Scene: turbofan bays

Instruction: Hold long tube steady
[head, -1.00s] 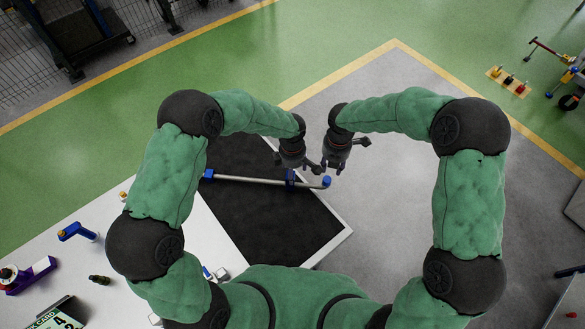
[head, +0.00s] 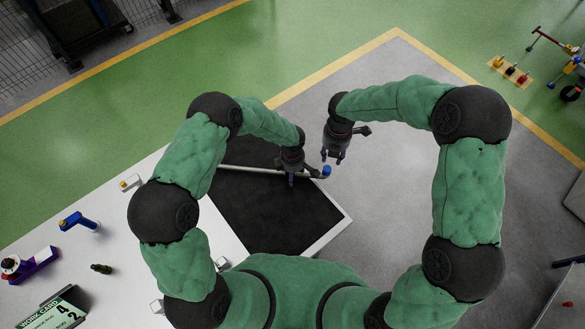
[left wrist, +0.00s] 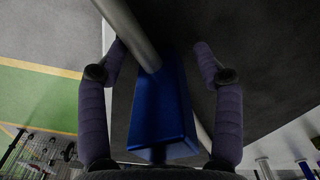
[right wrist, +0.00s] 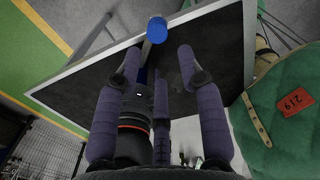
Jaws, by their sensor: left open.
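The long tube (head: 262,169) is a silver pipe with a blue end cap (head: 327,171), over the black mat. My left gripper (head: 291,182) is at the tube near its capped end. In the left wrist view, a blue block (left wrist: 160,105) on the tube sits between its two spread fingers, with no clear grip on it. My right gripper (head: 332,157) is beside the capped end, apart from the tube. In the right wrist view its fingers are spread and the blue cap (right wrist: 157,30) shows beyond them.
The black mat (head: 270,215) lies in a pale-rimmed tray beside a white table (head: 120,255). On the table are a blue tool (head: 78,221), a purple fixture (head: 33,264) and a work card (head: 62,312).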

